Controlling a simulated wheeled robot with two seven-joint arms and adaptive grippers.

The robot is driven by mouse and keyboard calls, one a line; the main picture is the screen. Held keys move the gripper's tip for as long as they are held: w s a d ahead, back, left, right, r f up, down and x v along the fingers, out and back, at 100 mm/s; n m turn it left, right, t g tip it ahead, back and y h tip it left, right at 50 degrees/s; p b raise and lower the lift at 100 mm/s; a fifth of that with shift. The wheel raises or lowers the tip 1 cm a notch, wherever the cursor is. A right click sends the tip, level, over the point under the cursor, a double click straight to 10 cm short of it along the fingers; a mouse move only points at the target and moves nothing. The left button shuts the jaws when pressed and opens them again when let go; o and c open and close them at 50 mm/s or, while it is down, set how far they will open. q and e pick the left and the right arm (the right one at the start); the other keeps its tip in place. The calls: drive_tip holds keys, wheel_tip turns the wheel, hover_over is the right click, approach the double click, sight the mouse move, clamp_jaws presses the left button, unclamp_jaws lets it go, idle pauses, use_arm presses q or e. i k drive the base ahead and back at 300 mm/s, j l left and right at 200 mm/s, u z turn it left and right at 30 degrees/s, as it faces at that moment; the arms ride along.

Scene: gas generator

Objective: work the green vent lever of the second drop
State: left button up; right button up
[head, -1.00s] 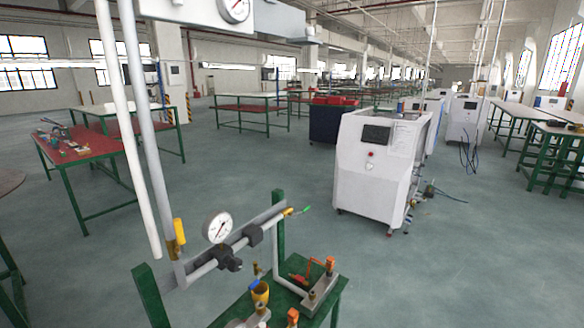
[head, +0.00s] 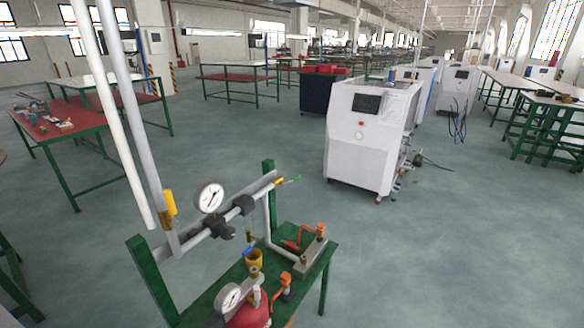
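A small green lever (head: 291,179) sticks out at the right end of a grey horizontal pipe (head: 190,240), beside a yellow-orange fitting. The pipe is held between green posts (head: 268,195) and carries a round white gauge (head: 209,197) and dark clamps. A grey vertical pipe (head: 135,110) comes down to its left end, where a yellow handle (head: 169,203) sits. I cannot tell from this view which drop is the second one. Neither of my grippers shows.
Below the pipe, a green bench (head: 205,302) holds a red vessel (head: 250,316), a second gauge (head: 229,297) and orange-handled valves (head: 313,236). A white cabinet (head: 352,155) stands behind to the right. Open floor lies between it and the red-topped table (head: 60,127) at left.

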sight(285, 185)
drive_tip(key=i+l+u, duration=0.1)
drive_tip(key=u, duration=0.25)
drive_tip(key=i+l+u, duration=0.1)
drive_tip(key=u, duration=0.25)
drive_tip(key=l+u, duration=0.15)
drive_tip(key=u, duration=0.2)
drive_tip(key=i, duration=0.05)
